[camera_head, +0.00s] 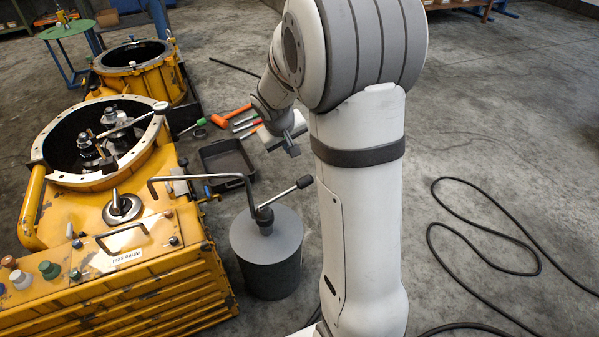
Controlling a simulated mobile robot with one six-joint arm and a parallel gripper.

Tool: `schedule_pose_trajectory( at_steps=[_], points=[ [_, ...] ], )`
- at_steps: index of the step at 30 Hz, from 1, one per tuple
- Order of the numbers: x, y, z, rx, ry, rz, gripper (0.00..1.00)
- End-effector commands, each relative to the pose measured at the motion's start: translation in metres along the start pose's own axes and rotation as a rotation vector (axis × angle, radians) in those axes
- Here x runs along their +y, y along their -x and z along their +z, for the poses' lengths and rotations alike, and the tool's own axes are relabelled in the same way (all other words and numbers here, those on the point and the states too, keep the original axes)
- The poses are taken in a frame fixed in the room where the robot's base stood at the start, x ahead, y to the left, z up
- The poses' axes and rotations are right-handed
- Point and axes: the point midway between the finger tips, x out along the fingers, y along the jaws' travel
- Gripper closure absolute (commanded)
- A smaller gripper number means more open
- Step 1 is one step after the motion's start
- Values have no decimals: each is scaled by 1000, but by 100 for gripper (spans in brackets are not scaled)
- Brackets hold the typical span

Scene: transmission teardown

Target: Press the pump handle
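The pump is a dark grey bucket (267,259) with a lid, standing on the floor right of the yellow transmission housing. Its pump handle (286,193) is a thin metal bar with a dark grip, slanting up to the right from the lid's centre. A bent spout pipe (205,177) reaches left from the lid over the housing. My gripper (292,140) is beyond the handle, above the floor, and apart from it in the picture. Its fingers are small and seen at an angle, so their opening is unclear.
The yellow housing (120,270) fills the lower left; a second yellow casing (135,55) stands behind it. A black tray (227,162) and several tools, including an orange mallet (230,115), lie on the floor behind the pump. A black cable (480,222) loops across otherwise open floor at right.

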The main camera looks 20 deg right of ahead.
Motion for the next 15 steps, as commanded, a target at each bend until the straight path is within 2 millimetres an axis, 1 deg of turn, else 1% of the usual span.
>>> schedule_pose_trajectory(
  at_steps=[10,13,15],
  points=[
    [0,-1,0,1,9,1,100],
    [0,-8,1,0,8,1,100],
    [0,-17,1,-3,7,1,100]
  ],
)
